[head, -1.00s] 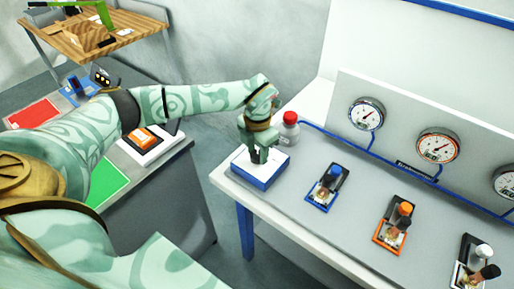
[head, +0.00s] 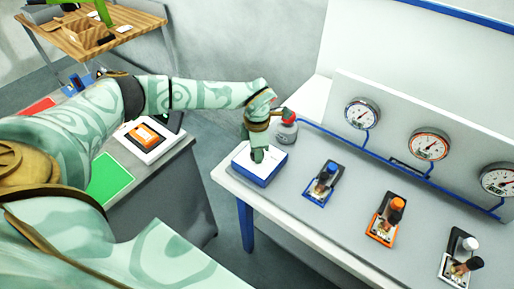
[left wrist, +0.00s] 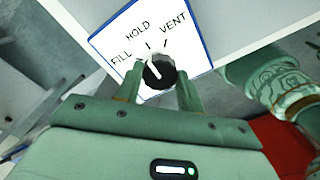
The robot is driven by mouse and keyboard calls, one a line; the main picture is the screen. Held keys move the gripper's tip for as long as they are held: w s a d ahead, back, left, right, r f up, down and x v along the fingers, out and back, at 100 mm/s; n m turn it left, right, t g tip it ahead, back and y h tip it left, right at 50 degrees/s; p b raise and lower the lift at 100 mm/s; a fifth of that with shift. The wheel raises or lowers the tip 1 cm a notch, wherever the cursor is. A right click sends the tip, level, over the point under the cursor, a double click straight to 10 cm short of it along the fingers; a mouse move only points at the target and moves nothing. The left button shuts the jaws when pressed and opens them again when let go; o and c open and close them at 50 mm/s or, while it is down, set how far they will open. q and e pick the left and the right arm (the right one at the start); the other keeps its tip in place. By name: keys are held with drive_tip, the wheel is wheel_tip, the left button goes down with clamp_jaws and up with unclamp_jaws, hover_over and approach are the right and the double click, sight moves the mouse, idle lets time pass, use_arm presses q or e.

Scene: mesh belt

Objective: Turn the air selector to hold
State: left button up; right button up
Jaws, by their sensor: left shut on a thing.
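The air selector is a white-topped box with blue sides (head: 262,172) at the left end of the bench. The left wrist view shows its face (left wrist: 112,42), lettered FILL, HOLD and VENT, and its round black knob (left wrist: 161,72). The knob's white pointer line leans up and left, on the FILL side of the HOLD tick. My left gripper (head: 258,155) reaches down onto the box. Its fingers (left wrist: 158,88) stand on either side of the knob and are shut on it. In the head view the gripper hides the knob. My right gripper is not in view.
A grey bottle with a red cap (head: 286,128) stands close behind the gripper. Blue (head: 323,184), orange (head: 386,219) and white (head: 460,254) valve units stand along the bench to the right. Gauges (head: 361,113) line the back panel. A grey side table (head: 165,200) is at left.

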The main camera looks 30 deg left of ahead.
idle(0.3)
use_arm(q)
drive_tip(key=o, duration=1)
wheel_tip(320, 180, up, 16)
drive_tip(key=shift+r+p, duration=0.15)
drive_tip(key=shift+p, duration=0.3)
